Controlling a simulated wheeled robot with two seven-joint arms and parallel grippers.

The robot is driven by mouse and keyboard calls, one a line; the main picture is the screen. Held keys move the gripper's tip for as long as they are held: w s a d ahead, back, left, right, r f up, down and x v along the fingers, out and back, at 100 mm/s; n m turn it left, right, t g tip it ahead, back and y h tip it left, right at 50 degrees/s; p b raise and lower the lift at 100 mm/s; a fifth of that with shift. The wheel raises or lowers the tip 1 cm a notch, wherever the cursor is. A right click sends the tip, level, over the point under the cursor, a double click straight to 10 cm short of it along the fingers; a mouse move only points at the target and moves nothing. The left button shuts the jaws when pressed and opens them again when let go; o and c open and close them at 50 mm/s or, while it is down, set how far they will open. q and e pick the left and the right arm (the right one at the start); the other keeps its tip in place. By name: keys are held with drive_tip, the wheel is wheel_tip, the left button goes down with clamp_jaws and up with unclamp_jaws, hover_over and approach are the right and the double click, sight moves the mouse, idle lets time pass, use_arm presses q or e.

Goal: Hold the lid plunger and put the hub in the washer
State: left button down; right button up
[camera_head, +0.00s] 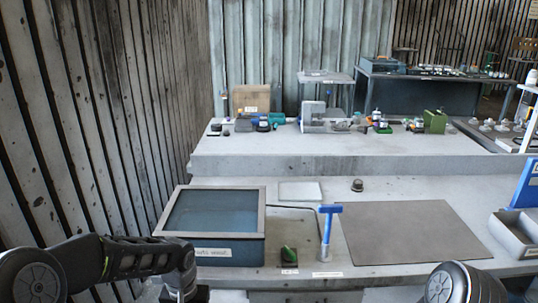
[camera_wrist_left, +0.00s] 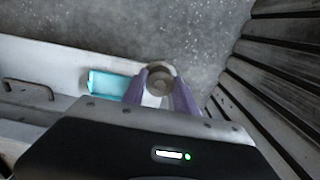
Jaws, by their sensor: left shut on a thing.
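The washer (camera_head: 230,249) is a blue-grey labelled box with a grey-framed top at left in the head view. I cannot tell whether its top is a closed pane or an opening. A blue T-handled post (camera_head: 327,228), perhaps the lid plunger, stands upright just right of it. In the wrist view my left gripper (camera_wrist_left: 160,98) is shut on a round grey part with a recessed centre (camera_wrist_left: 160,82), seemingly the hub. In the head view this gripper is at the bottom edge, front left of the washer, mostly cut off. My right gripper is out of view.
A green-topped piece (camera_head: 289,255) sits at the front edge by the washer. A dark knob-like part (camera_head: 357,185) lies behind a bare brown mat (camera_head: 412,232). A grey bin (camera_head: 515,236) stands at right. A slatted wall (camera_head: 105,110) borders the left.

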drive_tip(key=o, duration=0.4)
use_arm(q)
wheel_tip(320, 180, down, 7)
drive_tip(key=s, duration=0.2)
drive_tip(key=shift+s, duration=0.35)
drive_tip(key=r, duration=0.1)
drive_tip(key=r+p, duration=0.1)
drive_tip(key=d+p, duration=0.1)
drive_tip(key=shift+w+r, duration=0.35)
drive_tip(key=shift+r, duration=0.05)
drive_tip(key=w+r+p, duration=0.2)
drive_tip(key=w+r, duration=0.1)
drive_tip(key=r, duration=0.6)
drive_tip(key=w+d+r+n+p, duration=0.1)
drive_tip(key=w+r+p, duration=0.2)
drive_tip(key=r, duration=0.6)
drive_tip(key=w+d+r+p, duration=0.1)
drive_tip(key=w+r+p, duration=0.2)
drive_tip(key=r, duration=0.7)
drive_tip(key=shift+w+d, duration=0.25)
drive_tip(key=shift+w, duration=0.35)
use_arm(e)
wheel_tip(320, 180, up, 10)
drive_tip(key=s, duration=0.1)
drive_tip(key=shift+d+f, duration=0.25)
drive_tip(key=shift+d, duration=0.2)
use_arm(q)
drive_tip(key=shift+r, duration=0.1)
